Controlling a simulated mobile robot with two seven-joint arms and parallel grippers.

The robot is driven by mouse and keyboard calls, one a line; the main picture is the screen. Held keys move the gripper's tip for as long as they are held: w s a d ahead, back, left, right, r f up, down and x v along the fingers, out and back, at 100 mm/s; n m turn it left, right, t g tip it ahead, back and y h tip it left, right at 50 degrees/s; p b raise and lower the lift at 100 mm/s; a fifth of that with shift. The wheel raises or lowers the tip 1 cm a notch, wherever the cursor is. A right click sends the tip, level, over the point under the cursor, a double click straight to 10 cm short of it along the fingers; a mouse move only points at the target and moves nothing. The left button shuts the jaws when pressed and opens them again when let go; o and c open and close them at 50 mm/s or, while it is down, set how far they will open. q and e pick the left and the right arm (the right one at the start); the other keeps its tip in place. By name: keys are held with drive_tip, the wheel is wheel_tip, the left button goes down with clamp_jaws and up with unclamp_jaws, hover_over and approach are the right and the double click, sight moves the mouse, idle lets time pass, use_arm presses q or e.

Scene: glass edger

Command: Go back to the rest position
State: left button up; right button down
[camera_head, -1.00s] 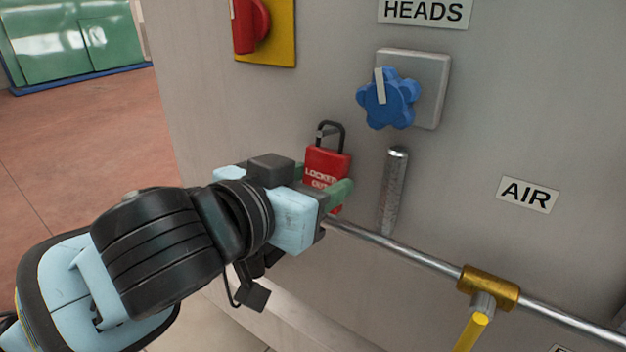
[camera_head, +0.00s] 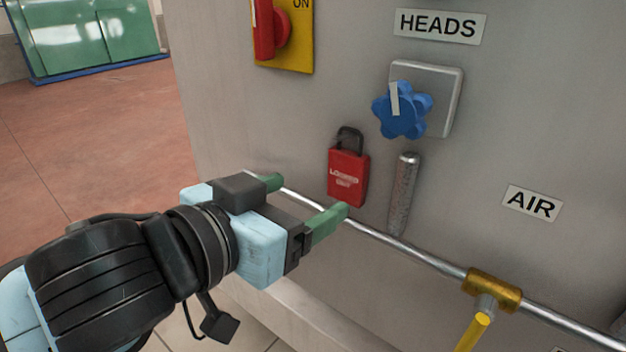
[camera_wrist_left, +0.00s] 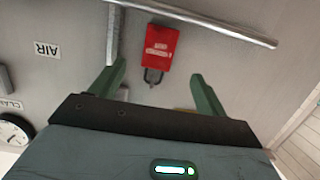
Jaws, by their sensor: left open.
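My left gripper (camera_head: 308,203) is open and empty in front of the grey machine panel (camera_head: 520,110). Its two green fingers are spread apart, and they also show in the left wrist view (camera_wrist_left: 157,90). A red lockout padlock (camera_head: 347,178) with a dark shackle hangs against the panel, just beyond and above the fingers. The padlock also shows in the left wrist view (camera_wrist_left: 160,48), beyond the gap between the fingers and apart from them. My right gripper is in neither view.
A blue star knob (camera_head: 402,112) under the HEADS label and a grey metal handle (camera_head: 403,195) are right of the padlock. A red switch (camera_head: 268,30) is above. A metal pipe (camera_head: 420,257) with a brass valve (camera_head: 493,289) crosses below. Open floor (camera_head: 90,140) lies left.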

use_arm(q)
drive_tip(key=s+a+f+n+g+y+p, duration=0.15)
drive_tip(key=a+f, duration=0.25)
drive_tip(key=f, duration=0.9)
drive_tip(key=s+a+f+n+t+y+p, duration=0.1)
drive_tip(key=a+f+n+y+p, duration=0.15)
drive_tip(key=f, duration=1.15)
drive_tip(key=s+a+f+g+y, duration=0.1)
drive_tip(key=s+a+f, duration=0.2)
drive_tip(key=s+f, duration=0.3)
drive_tip(key=s+a+f+g+y+p, duration=0.1)
drive_tip(key=s+a+f, duration=0.3)
drive_tip(key=s, duration=0.5)
drive_tip(key=s+a+f+n+g+y+p, duration=0.1)
drive_tip(key=s+a+f, duration=0.2)
drive_tip(key=s+f, duration=0.5)
drive_tip(key=shift+s+a+f, duration=0.25)
drive_tip(key=shift+a+f, duration=0.05)
drive_tip(key=shift+f, duration=0.15)
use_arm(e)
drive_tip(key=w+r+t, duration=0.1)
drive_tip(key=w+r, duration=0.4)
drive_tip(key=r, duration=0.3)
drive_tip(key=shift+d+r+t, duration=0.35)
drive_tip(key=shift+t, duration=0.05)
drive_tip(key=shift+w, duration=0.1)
